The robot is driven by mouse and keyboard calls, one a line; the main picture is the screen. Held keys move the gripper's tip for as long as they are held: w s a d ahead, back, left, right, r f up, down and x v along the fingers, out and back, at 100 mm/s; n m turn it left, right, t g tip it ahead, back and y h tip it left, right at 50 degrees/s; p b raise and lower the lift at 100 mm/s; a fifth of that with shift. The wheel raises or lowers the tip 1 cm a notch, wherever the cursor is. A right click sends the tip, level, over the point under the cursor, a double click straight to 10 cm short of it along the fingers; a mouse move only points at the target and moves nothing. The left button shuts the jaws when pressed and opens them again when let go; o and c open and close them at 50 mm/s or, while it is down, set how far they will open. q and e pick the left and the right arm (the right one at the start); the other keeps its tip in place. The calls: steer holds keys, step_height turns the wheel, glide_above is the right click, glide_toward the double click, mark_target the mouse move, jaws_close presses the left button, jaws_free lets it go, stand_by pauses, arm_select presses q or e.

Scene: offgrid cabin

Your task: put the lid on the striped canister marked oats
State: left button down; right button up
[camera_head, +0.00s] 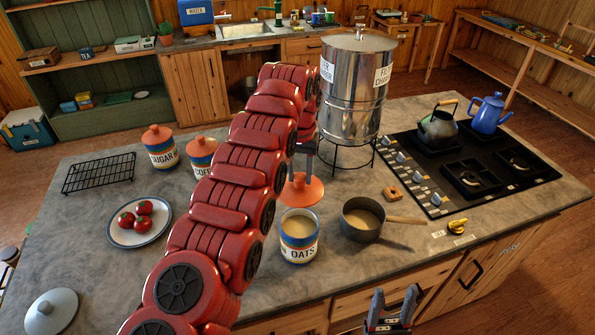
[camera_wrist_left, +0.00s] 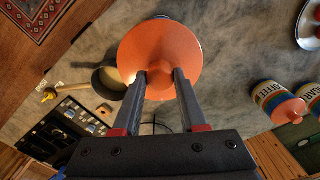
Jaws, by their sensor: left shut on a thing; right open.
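The striped canister marked oats (camera_head: 299,243) stands upright and open on the counter, with pale contents showing at its top. My left gripper (camera_head: 301,176) is shut on the knob of an orange lid (camera_head: 301,192), which also fills the upper middle of the left wrist view (camera_wrist_left: 160,48). In the head view the lid is just above the canister's far rim in the picture, apart from it. My right gripper (camera_head: 393,308) is open and empty near the counter's front edge.
A saucepan (camera_head: 362,232) stands right of the canister. A steel water filter (camera_head: 355,90) on a wire stand is behind. Lidded sugar (camera_head: 161,152) and coffee (camera_head: 200,163) canisters, a plate of tomatoes (camera_head: 122,236) and a grey lid (camera_head: 50,313) lie left.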

arm_select(q)
steer(key=shift+s, duration=0.1)
steer(key=shift+w+a+f+b, duration=0.1)
steer(key=shift+w+f+b, duration=0.1)
steer(key=shift+f+b, duration=0.85)
step_height(320, 180, down, 11)
steer(key=b, duration=1)
steer(key=shift+f+b, duration=0.5)
steer(key=shift+b, duration=0.35)
stand_by(1.8)
steer(key=shift+c, duration=1.9)
jaws_free()
steer(key=o, duration=0.4)
